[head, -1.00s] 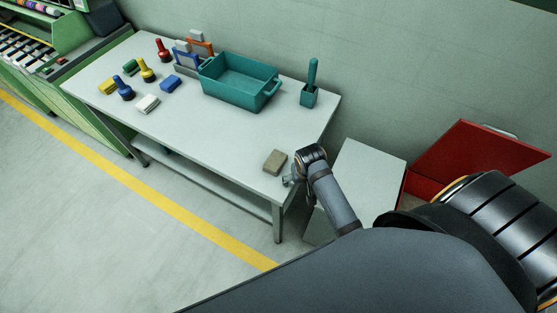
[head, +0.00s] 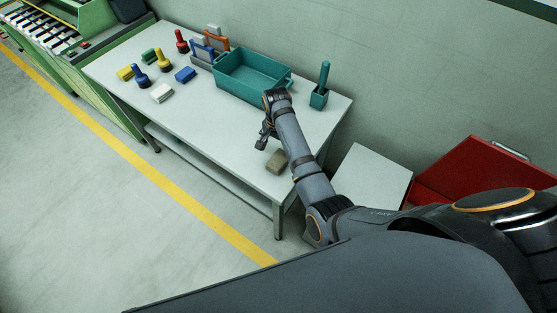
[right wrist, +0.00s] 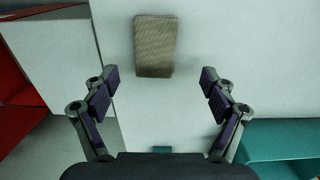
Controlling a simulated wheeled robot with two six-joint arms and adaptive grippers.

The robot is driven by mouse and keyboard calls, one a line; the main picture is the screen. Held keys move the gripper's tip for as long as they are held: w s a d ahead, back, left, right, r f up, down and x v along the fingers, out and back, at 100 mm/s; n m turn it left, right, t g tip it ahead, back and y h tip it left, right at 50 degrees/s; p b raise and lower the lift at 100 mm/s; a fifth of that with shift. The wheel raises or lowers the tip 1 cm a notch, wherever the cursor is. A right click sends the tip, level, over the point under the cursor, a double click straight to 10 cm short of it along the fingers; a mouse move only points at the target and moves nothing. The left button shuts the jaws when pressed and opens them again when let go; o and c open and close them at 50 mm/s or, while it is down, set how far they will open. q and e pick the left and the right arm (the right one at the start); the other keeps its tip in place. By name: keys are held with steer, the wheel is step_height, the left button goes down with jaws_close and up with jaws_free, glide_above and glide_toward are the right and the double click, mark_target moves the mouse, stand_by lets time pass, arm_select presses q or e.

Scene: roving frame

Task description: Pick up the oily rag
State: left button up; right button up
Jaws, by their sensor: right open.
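The oily rag is a folded brownish-grey block (head: 277,161) lying flat near the table's front right corner in the head view. In the right wrist view the rag (right wrist: 155,46) lies on the pale tabletop, beyond the fingertips and between their lines. My right gripper (head: 263,140) is above the table, slightly behind and left of the rag in the head view. In the right wrist view my right gripper (right wrist: 159,86) is open and empty, its two fingers spread apart. It does not touch the rag. My left gripper is not in view.
The table (head: 215,125) also holds a teal bin (head: 252,82), a teal holder (head: 319,98), a white block (head: 162,93), and several coloured blocks and bottle-like items to the left. A red open box (head: 470,170) and a pale-topped cabinet (head: 370,178) stand at right.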

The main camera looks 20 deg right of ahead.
mark_target(279, 159)
steer(key=shift+d+f, duration=0.15)
steer(key=shift+f, duration=0.6)
steer(key=f+p, duration=0.1)
steer(key=f, duration=0.1)
steer(key=s+f+p, duration=0.1)
steer(key=f, duration=0.1)
steer(key=shift+w+f, duration=0.15)
steer(key=shift+f, duration=0.35)
steer(key=c, duration=1.2)
